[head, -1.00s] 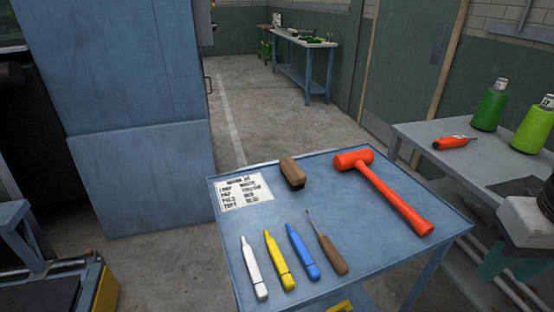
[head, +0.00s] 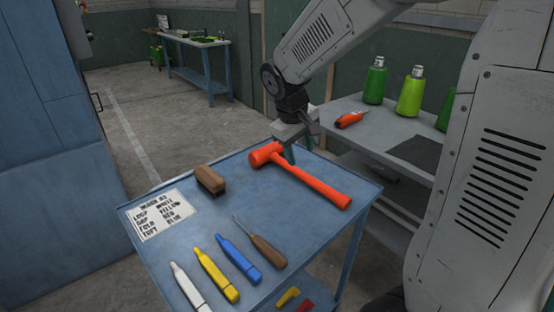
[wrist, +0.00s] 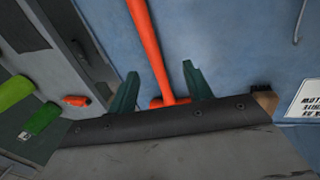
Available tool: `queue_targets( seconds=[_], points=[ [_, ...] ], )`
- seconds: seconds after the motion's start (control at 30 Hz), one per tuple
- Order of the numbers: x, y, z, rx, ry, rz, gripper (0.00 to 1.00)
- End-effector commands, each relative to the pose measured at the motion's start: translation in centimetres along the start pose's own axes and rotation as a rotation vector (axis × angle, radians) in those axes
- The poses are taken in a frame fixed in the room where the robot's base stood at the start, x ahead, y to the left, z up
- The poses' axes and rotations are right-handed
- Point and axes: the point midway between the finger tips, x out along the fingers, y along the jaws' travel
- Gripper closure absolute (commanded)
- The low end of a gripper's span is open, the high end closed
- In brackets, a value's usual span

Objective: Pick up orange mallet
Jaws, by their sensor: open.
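The orange mallet (head: 305,178) lies on the blue table, its head at the far left and its handle running toward the near right. In the head view my gripper (head: 293,150) is at the table's far edge, just beside the mallet's head and partly behind it. In the wrist view the green fingers of my gripper (wrist: 158,88) are spread apart, with the mallet's handle (wrist: 148,45) running between them. The mallet's head is partly hidden by the gripper body there. I cannot tell whether the fingers touch it.
The blue table (head: 185,245) also holds a brown block (head: 210,180), a printed card (head: 162,215), a wooden-handled tool (head: 260,243) and white, yellow and blue markers. A grey table (head: 375,135) with bottles (head: 412,92) and an orange tool (head: 352,119) stands behind right.

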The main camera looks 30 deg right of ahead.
Motion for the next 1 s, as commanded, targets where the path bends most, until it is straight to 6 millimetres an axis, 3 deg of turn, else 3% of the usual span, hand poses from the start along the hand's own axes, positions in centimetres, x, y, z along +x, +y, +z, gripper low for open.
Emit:
queue_targets(
  seconds=[0.1,0.3,0.8,1.0],
  points=[
    [2.9,0.8,-2.7,-0.041,-0.009,0.020,0.50],
    [5.2,1.3,-4.5,-0.072,-0.010,0.034,0.50],
    [11.6,1.8,-4.3,-0.072,-0.013,0.034,0.50],
    [12.8,1.9,-4.4,-0.072,-0.010,0.035,0.50]
  ],
)
